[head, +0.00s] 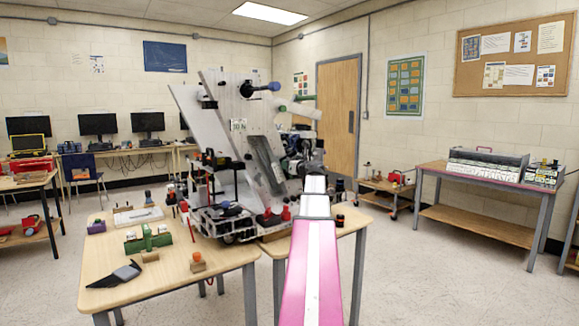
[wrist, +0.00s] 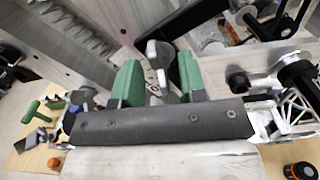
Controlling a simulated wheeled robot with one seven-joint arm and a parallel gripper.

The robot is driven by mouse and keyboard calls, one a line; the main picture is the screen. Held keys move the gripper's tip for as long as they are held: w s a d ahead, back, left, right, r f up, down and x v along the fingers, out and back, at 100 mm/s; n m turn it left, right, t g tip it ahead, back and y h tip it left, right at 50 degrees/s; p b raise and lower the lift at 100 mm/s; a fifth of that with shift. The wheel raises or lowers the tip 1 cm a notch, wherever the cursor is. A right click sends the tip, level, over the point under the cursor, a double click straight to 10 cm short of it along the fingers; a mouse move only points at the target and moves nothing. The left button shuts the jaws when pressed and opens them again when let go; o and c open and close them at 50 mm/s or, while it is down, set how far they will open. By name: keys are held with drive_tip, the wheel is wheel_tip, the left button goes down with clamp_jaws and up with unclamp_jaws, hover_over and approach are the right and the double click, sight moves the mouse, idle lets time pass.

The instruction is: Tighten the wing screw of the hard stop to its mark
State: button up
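My gripper (wrist: 157,75) shows in the wrist view as two green fingers standing apart, with a gap between them. A grey wing-shaped knob (wrist: 158,52), which looks like the wing screw, lies between and just beyond the fingertips. I cannot tell that either finger touches it. Its mark and the hard stop's details are not clear. A dark grey bar with bolts (wrist: 165,122) crosses in front of the finger bases. In the head view my pink and white arm reaches to the tilted machine (head: 225,120), and the gripper cannot be made out there.
White and black brackets (wrist: 290,105) and a black crank arm (wrist: 285,25) crowd the right of the wrist view. Open floor lies at right.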

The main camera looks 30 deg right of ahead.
drive_tip(key=s, duration=0.7)
drive_tip(key=shift+d, duration=0.3)
idle(0.4)
